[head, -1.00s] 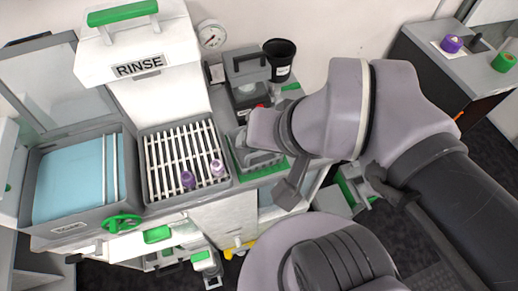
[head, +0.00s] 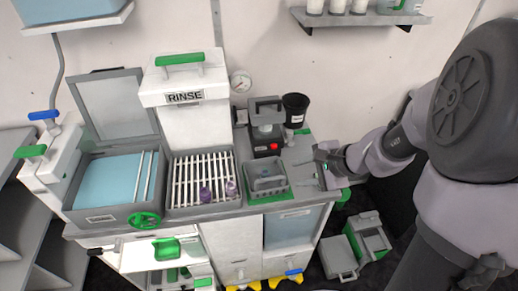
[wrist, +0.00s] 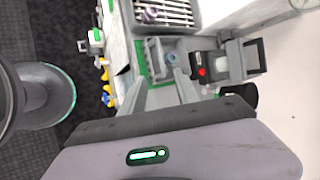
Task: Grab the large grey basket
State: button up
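A grey basket (head: 268,178) with an upright handle sits on a green-edged tray (head: 282,194) on the counter, right of the slatted rack. In the wrist view the basket (wrist: 155,58) shows beyond the fingers, roughly between them. My gripper (head: 322,168) is right of the basket in the head view, near the counter's right end and apart from it. In the wrist view my gripper (wrist: 160,92) has its two fingers spread with nothing held between them.
Behind the basket stand a dark device with a red button (head: 266,140) and a black cup (head: 295,108). Left are the slatted rack (head: 186,193) with purple items and a blue-filled basin (head: 112,182). Grey crates (head: 341,258) stand on the floor at right.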

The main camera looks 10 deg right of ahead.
jog(key=b, duration=0.3)
send_near(270, 180)
jog(key=x, duration=0.2)
jog(key=d+x, duration=0.1)
jog(key=x, duration=0.2)
jog(key=shift+w+f, duration=0.2)
jog(key=b+x, duration=0.1)
jog(key=x, duration=0.2)
jog(key=a+b+x, duration=0.1)
jog(key=x, duration=0.2)
jog(key=shift+s+r, duration=0.15)
jog(key=shift+r, duration=0.2)
grip_shut()
